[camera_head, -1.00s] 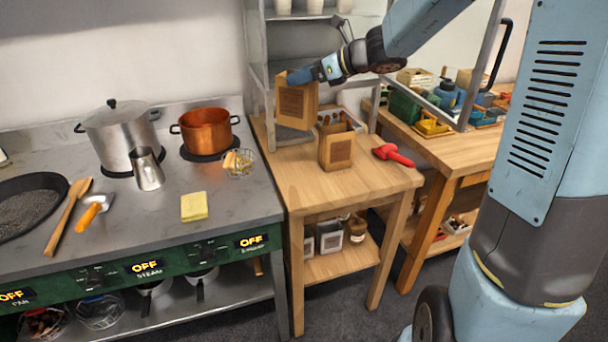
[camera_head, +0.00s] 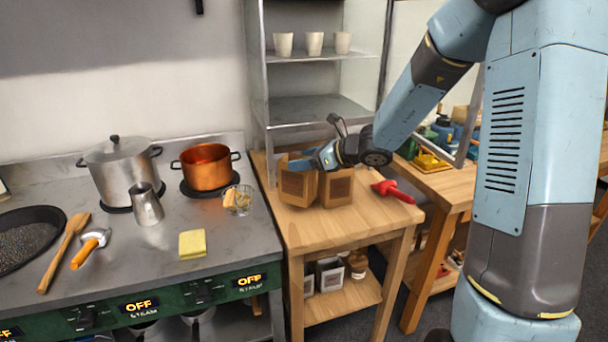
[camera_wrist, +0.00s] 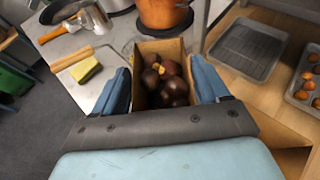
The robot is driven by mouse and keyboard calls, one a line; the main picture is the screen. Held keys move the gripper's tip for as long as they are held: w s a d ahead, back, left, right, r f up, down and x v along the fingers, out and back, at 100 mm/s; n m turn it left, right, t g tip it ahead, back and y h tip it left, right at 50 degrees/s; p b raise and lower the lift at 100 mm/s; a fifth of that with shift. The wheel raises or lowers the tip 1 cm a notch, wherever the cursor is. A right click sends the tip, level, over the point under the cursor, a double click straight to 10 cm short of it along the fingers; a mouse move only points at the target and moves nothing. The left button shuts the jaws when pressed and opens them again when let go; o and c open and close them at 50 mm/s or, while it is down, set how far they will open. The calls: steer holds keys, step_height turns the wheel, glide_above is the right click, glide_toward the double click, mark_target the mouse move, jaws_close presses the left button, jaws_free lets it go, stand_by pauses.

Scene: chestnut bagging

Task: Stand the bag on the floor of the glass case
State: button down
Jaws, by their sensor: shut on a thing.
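My gripper (camera_head: 302,164) is shut on an open-topped brown paper bag (camera_head: 297,190), low over the wooden table. In the wrist view the bag (camera_wrist: 148,47) is upright between my two blue fingers (camera_wrist: 160,88), with dark chestnuts (camera_wrist: 168,82) inside. I cannot tell if its base touches the table. A second brown bag (camera_head: 337,190) stands close on its right in the head view; I cannot tell if they touch. The glass case (camera_head: 259,75), metal-framed with shelves, rises behind the bags. Its lowest part is partly hidden by the bags and my arm.
White cups (camera_head: 314,43) stand on the case's upper shelf. A red-handled tool (camera_head: 394,190) lies on the table (camera_head: 345,225), right of the bags. The stove at left holds a steel pot (camera_head: 122,170) and a copper pot (camera_head: 207,167). The table's front is clear.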

mark_target(313, 173)
steer(key=shift+f, duration=2.35)
jaws_free()
steer(key=shift+f, duration=0.1)
